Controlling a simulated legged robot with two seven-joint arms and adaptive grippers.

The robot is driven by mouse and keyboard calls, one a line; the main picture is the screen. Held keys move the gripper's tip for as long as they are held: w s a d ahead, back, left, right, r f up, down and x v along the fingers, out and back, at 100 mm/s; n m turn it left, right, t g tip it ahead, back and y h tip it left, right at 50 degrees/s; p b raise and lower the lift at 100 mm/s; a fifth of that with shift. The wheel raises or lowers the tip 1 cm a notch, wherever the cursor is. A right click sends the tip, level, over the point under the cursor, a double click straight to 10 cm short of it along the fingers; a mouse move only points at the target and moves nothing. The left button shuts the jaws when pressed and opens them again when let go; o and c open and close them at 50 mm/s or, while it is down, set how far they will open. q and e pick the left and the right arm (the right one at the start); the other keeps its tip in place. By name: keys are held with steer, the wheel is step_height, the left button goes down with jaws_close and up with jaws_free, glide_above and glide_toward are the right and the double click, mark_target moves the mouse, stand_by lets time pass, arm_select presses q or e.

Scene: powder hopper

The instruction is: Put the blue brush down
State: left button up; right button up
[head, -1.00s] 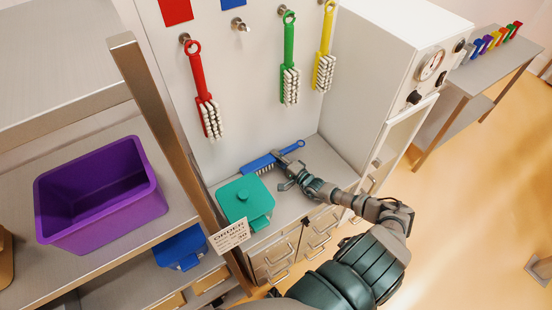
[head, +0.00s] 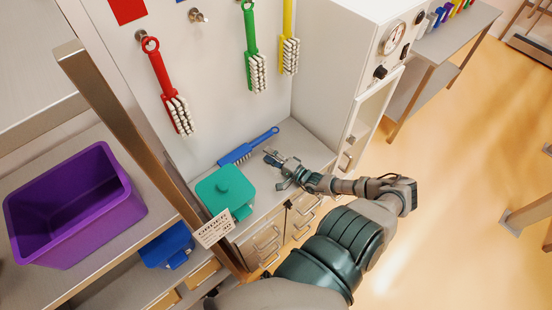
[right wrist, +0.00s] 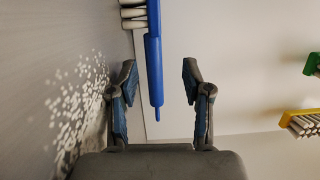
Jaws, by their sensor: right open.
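The blue brush (head: 246,149) lies on the grey counter (head: 298,146) against the back panel, bristles toward the front. My right gripper (head: 271,157) is open and empty, just in front of the brush and apart from it in the head view. In the right wrist view the brush's blue handle (right wrist: 154,68) shows in the gap between the spread fingers of the gripper (right wrist: 159,74), with some white bristles at the top edge. My left gripper is not in view.
A teal lidded box (head: 226,190) stands left of my right gripper. Red (head: 166,85), green (head: 252,50) and yellow (head: 288,45) brushes hang on the panel. A metal post (head: 125,125) and a purple bin (head: 75,205) are at left. A white cabinet (head: 335,60) bounds the counter at right.

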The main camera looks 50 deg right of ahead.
steer(key=shift+s+d, duration=0.2)
steer(key=shift+s, duration=1.3)
